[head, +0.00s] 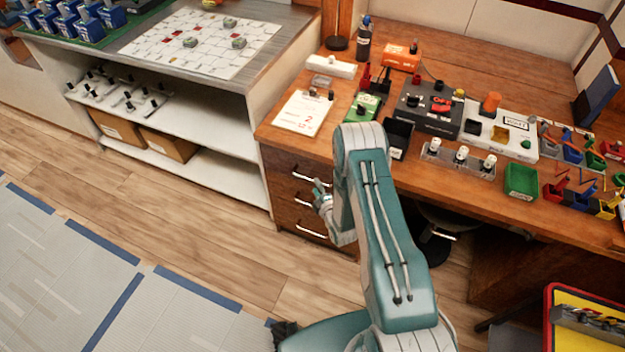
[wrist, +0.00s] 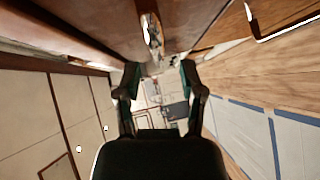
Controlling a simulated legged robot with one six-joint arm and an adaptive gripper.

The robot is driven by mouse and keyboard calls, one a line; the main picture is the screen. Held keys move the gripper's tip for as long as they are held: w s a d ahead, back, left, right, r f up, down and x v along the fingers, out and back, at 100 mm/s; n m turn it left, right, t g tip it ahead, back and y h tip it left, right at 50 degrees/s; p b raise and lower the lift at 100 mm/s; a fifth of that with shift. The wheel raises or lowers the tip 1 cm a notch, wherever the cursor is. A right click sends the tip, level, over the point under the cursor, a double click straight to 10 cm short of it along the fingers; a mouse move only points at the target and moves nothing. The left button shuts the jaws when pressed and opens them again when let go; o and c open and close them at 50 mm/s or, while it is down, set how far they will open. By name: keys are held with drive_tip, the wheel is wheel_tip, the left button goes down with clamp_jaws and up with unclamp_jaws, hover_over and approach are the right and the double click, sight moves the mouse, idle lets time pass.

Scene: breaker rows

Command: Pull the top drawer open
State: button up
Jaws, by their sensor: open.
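The top drawer (head: 283,165) is in the left pedestal of the wooden desk in the head view, below the desktop, and looks closed. Its thin metal handle (head: 304,176) runs across its front. My gripper (head: 321,193) is close to the drawer fronts, near the right end of the handles, partly hidden by my arm. In the wrist view my gripper (wrist: 160,76) has its two fingers spread, with nothing between the tips. A shiny metal piece, likely a drawer handle (wrist: 152,32), lies ahead of the fingers. I cannot tell whether anything touches.
Lower drawers with handles (head: 311,231) sit beneath. The desktop (head: 275,128) holds a paper card (head: 302,112), a green box (head: 364,107) and several devices. A white shelf unit (head: 215,165) stands left. The wooden floor (head: 200,225) before the drawers is clear.

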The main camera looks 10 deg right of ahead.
sight(312, 180)
drive_tip(key=shift+x, duration=2)
clamp_jaws()
drive_tip(key=shift+s+f, duration=0.1)
drive_tip(key=shift+s, duration=0.05)
